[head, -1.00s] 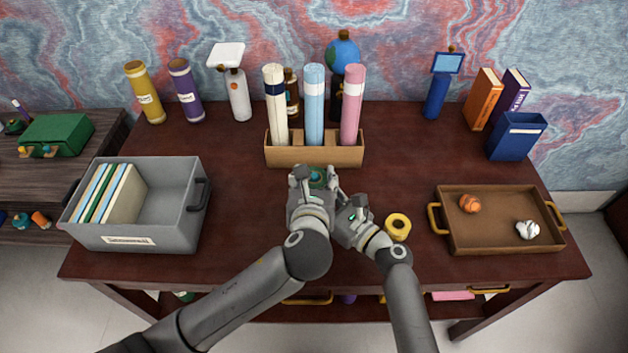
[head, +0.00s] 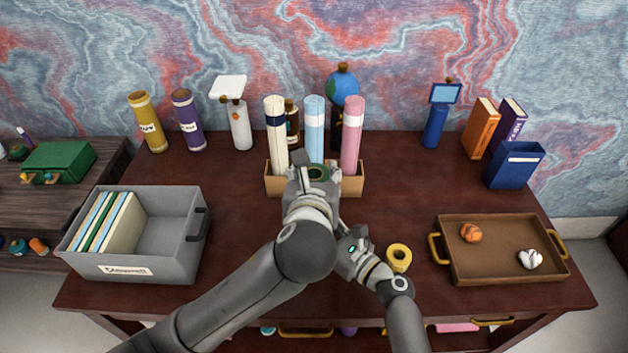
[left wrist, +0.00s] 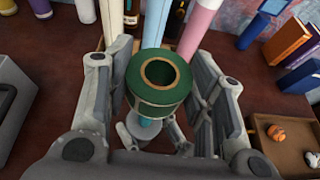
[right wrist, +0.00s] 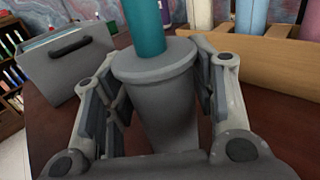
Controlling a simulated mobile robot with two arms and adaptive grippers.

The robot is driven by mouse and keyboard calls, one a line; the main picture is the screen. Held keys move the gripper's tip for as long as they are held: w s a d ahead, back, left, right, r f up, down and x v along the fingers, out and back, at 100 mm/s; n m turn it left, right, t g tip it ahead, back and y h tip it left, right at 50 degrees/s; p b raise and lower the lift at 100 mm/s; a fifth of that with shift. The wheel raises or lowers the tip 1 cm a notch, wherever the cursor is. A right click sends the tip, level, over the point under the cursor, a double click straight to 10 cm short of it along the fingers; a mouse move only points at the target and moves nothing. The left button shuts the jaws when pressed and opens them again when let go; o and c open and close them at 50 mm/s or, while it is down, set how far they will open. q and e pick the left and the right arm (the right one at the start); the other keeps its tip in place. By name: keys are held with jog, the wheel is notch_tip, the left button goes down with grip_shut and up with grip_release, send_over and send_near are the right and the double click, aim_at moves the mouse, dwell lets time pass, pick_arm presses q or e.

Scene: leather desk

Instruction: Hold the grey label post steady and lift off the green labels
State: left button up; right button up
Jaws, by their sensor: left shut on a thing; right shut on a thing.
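The green labels (left wrist: 137,86) are a thick green roll with a brown-lined hole, between the fingers of my left gripper (left wrist: 160,85). In the head view they show as a green ring (head: 318,172) at the tips of the left gripper (head: 316,176), above the desk. The grey label post (right wrist: 160,110) has a wide grey cup-like base and a teal spindle (right wrist: 145,25). My right gripper (right wrist: 157,80) is shut on its base. In the left wrist view the teal spindle (left wrist: 150,120) shows below the roll. The head view hides the post behind my left arm.
A wooden rack (head: 275,184) with tall rolls stands just behind. A yellow tape roll (head: 398,258) lies right of my right gripper. A grey bin (head: 170,272) stands left, a brown tray (head: 490,275) right. The desk between bin and arms is clear.

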jog(key=o, duration=1.1)
jog(key=shift+o, duration=0.2)
jog(key=v, duration=1.2)
